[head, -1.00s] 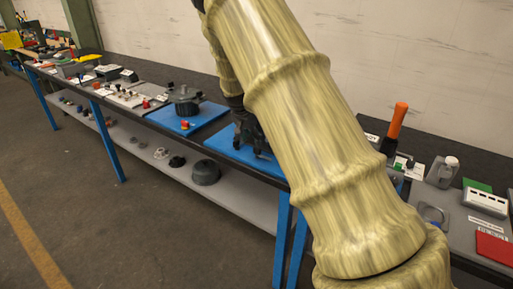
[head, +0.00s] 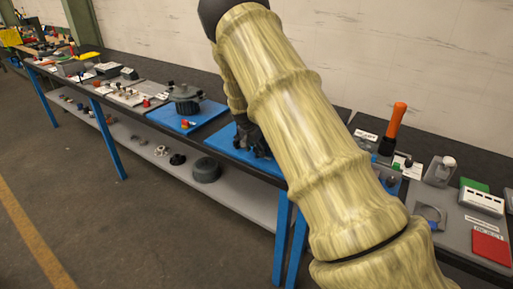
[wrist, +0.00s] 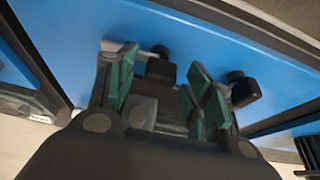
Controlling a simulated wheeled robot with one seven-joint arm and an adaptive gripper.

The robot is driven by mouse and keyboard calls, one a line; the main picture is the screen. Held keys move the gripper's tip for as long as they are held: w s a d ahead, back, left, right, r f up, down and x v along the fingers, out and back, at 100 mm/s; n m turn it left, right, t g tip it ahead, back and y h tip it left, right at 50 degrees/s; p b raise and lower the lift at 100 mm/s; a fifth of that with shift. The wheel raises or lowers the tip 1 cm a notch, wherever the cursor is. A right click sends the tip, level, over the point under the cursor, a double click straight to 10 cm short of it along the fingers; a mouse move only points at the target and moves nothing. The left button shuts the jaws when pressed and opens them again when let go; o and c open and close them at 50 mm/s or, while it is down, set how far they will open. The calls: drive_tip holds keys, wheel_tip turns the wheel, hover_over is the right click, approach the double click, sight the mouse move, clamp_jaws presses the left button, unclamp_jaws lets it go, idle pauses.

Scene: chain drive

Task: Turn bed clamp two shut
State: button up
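My gripper (wrist: 163,90) shows its two green-padded fingers standing apart over a blue plate (wrist: 250,35) in the wrist view. A small black clamp part (wrist: 160,69) with a light grey bar shows beyond the gap between the fingers; I cannot tell whether it touches them. A second black knob-like clamp part (wrist: 242,90) is just outside the right finger. I cannot tell which one is bed clamp two. In the head view my gripper (head: 255,145) is low over the middle blue plate (head: 222,147), and my arm hides much of that plate.
To the left, another blue plate (head: 172,118) bears a dark round housing (head: 186,97). A grey shelf (head: 240,198) runs below the bench.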

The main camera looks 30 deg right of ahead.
drive_tip(key=c, duration=0.9)
drive_tip(key=shift+c, duration=0.2)
drive_tip(key=shift+n, duration=0.4)
drive_tip(key=n, duration=0.2)
drive_tip(key=n+t+y, duration=0.1)
drive_tip(key=shift+s+n+t, duration=0.15)
drive_tip(key=shift+n+t, duration=0.15)
drive_tip(key=shift+n, duration=0.1)
drive_tip(key=n+t+y, duration=0.1)
drive_tip(key=n, duration=0.3)
drive_tip(key=shift+s+n, duration=0.1)
drive_tip(key=shift+n, duration=0.2)
drive_tip(key=n+y, duration=0.2)
drive_tip(key=n, duration=0.2)
drive_tip(key=shift+s+d+n+y, duration=0.1)
drive_tip(key=shift+n+y, duration=0.35)
drive_tip(key=shift+n, duration=0.75)
drive_tip(key=shift+s+n+y, duration=0.1)
drive_tip(key=shift+n+y, duration=0.35)
drive_tip(key=shift+n, duration=0.75)
